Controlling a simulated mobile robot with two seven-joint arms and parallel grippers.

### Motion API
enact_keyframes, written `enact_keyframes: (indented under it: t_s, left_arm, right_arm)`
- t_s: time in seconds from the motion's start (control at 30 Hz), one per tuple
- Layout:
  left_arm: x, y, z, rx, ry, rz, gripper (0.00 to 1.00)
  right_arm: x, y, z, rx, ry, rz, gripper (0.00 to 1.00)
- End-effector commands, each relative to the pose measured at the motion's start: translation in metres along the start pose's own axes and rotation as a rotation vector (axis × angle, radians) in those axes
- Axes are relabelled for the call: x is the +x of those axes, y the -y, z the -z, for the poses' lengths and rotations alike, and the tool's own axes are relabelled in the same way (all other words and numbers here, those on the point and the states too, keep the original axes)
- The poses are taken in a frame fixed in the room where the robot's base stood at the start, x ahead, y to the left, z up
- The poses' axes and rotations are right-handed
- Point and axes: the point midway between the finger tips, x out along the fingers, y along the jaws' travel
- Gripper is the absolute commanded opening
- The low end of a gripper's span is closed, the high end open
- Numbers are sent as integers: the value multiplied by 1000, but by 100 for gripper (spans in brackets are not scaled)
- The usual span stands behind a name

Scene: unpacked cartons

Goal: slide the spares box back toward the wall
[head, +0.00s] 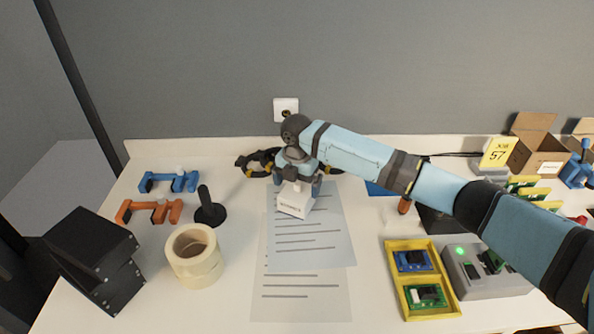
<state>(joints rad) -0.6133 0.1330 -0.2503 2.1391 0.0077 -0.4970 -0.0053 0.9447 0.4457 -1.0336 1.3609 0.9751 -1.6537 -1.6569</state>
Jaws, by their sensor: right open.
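A small white box (294,204) with dark lettering too small to read surely sits on the printed sheets near the middle of the table; I take it for the spares box. My right gripper (297,186) is over its far end, with blue fingers apart on either side. I cannot tell whether the fingers touch it. The gripper hides the box's far part. The grey wall (200,70) rises behind the table, with some white tabletop between it and the gripper. My left gripper is out of view.
A dark coiled cable (254,164) lies behind and beside the gripper. Printed sheets (310,308) lie under and in front of the box. A tape roll (194,256) and black stand (209,211) are left; a yellow tray (401,285) and open carton (538,150) are right.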

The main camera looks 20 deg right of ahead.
Motion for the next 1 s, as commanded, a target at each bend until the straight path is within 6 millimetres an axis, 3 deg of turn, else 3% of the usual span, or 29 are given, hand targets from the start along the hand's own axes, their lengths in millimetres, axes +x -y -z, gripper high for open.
enact_keyframes:
  t_s: [0.2, 0.53, 0.7, 1.0]
  left_arm:
    - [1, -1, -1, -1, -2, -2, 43]
    - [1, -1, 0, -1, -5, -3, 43]
    - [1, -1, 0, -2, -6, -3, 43]
    - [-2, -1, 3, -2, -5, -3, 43]
  right_arm:
    - [19, 0, 0, 0, -1, 0, 100]
    - [21, 0, 0, -1, -1, 0, 100]
    - [21, 0, 0, -1, -1, 0, 63]
    - [19, 1, 1, 0, -1, 0, 61]
